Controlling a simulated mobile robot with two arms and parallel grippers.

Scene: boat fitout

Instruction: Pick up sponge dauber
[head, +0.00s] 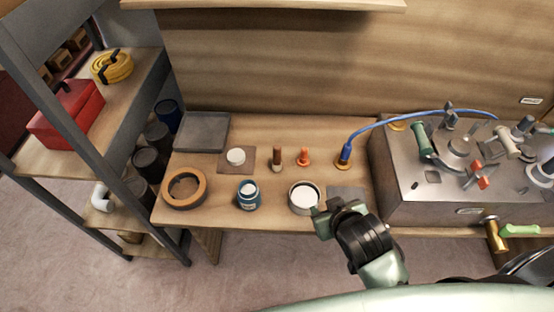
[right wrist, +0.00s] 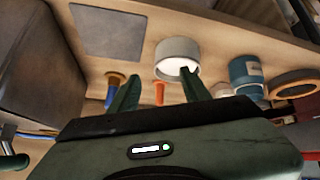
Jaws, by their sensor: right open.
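Two small upright pieces stand mid-bench: a brown-handled one with a pale lower end (head: 277,159), which looks most like the sponge dauber, and an orange knobbed one (head: 304,157). I cannot be sure which is the dauber. My right gripper (head: 326,212) is open and empty at the bench's front edge, just right of a white-topped round tin (head: 303,197). In the right wrist view the open fingers (right wrist: 158,88) frame the orange piece (right wrist: 160,93), which is farther off; the tin (right wrist: 177,52) is beside one fingertip. The brown-handled piece is not clear there. My left gripper is out of view.
A blue jar (head: 248,195), a tan ring (head: 184,188), a white disc (head: 235,156) and a grey tray (head: 202,132) are to the left. A blue-hosed fitting (head: 345,156) stands near the metal console (head: 418,190). A shelf rack (head: 125,85) borders the left.

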